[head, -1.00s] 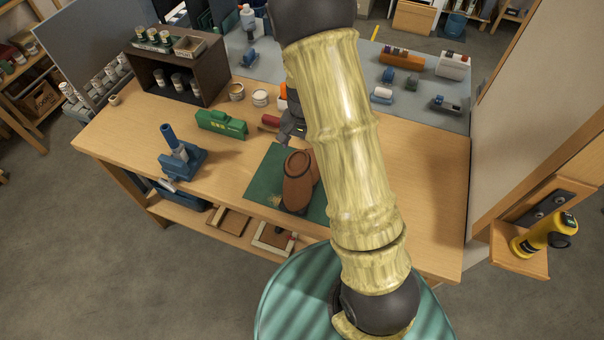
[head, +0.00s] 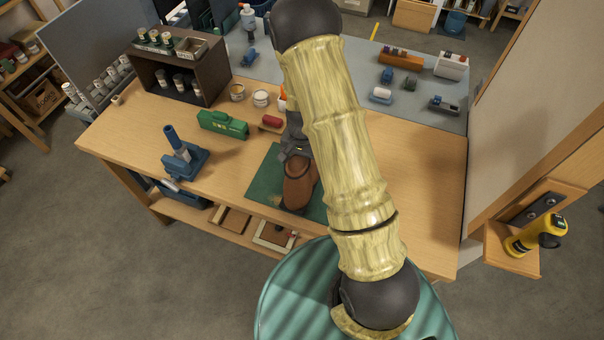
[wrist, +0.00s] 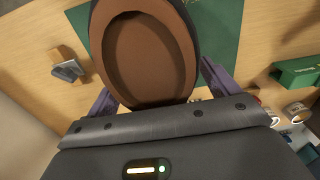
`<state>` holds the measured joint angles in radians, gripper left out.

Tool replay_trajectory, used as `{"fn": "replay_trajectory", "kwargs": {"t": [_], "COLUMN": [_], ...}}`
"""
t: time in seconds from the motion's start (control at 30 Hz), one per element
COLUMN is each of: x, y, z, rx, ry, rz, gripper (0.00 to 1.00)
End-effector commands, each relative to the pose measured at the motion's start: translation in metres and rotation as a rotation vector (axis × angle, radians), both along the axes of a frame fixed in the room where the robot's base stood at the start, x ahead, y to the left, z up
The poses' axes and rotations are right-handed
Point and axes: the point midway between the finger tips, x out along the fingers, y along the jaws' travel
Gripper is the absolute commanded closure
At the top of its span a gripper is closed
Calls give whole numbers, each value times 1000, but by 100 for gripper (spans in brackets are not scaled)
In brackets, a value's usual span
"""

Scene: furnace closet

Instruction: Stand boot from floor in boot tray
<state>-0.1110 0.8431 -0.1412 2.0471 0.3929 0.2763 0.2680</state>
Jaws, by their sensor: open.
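A brown boot (head: 297,190) stands upright on a green mat (head: 262,180) on the wooden workbench, not on the floor. In the wrist view, the boot (wrist: 148,55) shows its wide opening, close in front of the palm. My gripper (head: 296,152) is at the boot's top, at its far side in the head view. In the wrist view, the open fingers of my gripper (wrist: 158,92) show to the left and right of the boot's upper part. I cannot tell whether they touch it. My arm hides part of the mat. I cannot make out a separate boot tray.
A green box-shaped item (head: 222,124), a small red roll (head: 271,121) and tins (head: 237,92) stand behind the boot. A blue tool (head: 182,155) is at the left. A yellow device (head: 535,235) sits on a bracket at right.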

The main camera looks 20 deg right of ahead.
Motion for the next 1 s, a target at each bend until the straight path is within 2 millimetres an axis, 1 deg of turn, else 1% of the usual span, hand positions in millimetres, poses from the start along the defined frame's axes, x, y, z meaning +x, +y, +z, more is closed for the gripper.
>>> {"fn": "replay_trajectory", "kwargs": {"t": [0.53,0.57,0.6,0.77,0.8,0.87,0.9,1.0], "x": [0,0,0,0,0,0,0,0], "y": [0,0,0,0,0,0,0,0], "z": [-1,-1,-1,-1,-1,-1,-1,-1], "rx": [0,0,0,0,0,0,0,0], "ry": [0,0,0,0,0,0,0,-1], "rz": [0,0,0,0,0,0,0,0], "gripper": [13,17,25,56,64,76,84,100]}}
